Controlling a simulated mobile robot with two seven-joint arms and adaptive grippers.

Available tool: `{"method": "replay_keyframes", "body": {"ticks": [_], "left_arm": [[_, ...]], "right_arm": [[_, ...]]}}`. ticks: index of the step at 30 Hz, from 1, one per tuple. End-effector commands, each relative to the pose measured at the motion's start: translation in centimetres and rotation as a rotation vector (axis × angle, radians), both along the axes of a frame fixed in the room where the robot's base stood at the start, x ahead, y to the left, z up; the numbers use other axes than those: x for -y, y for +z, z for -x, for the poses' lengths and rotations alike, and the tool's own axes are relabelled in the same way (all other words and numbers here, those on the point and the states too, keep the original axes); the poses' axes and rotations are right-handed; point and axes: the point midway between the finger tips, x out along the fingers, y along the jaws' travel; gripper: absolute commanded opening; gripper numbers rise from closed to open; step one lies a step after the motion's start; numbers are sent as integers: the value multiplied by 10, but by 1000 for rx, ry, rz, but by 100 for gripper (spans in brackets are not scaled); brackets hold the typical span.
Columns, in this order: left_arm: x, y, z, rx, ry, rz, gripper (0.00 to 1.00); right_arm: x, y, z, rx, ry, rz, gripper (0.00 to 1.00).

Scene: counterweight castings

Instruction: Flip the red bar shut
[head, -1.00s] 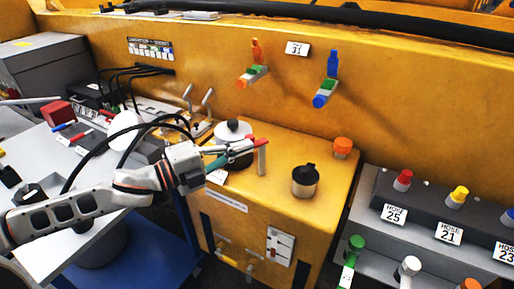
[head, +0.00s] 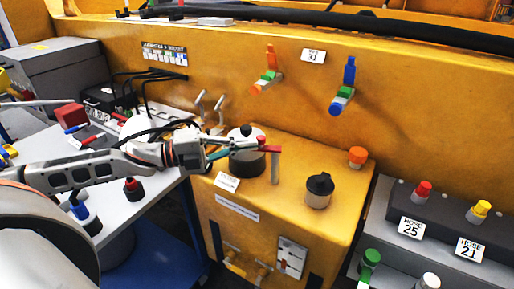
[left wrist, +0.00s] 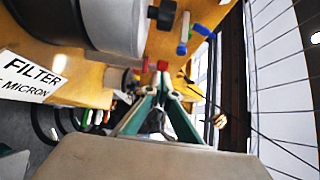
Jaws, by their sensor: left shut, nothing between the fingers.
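The red bar (head: 268,149) is a small red piece at the top of a short tan post (head: 275,168) on the yellow housing. My left gripper (head: 250,146) is shut and empty, reaching in from the left with its tips right beside the bar. Whether they touch it I cannot tell. In the left wrist view the teal-sided fingers (left wrist: 160,92) come together, and a red piece (left wrist: 162,66), likely the bar, shows just past their tips. My right gripper is in neither view.
A black-capped canister (head: 319,190) and an orange cap (head: 357,155) stand to the right on the housing. An orange-red handle (head: 270,57) and a blue handle (head: 349,72) are on the wall. A FILTER label (head: 227,182) lies in front of the white canister.

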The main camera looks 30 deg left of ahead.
Motion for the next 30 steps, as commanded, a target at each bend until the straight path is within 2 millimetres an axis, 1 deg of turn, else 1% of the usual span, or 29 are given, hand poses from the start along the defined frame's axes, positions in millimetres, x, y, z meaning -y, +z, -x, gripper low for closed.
{"method": "replay_keyframes", "body": {"ticks": [3,12,30], "left_arm": [[-6,2,-6,3,5,0,0],[-12,2,-15,2,4,1,0],[-13,1,-19,1,4,2,0]], "right_arm": [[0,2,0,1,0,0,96],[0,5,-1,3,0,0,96],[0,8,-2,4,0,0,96]]}}
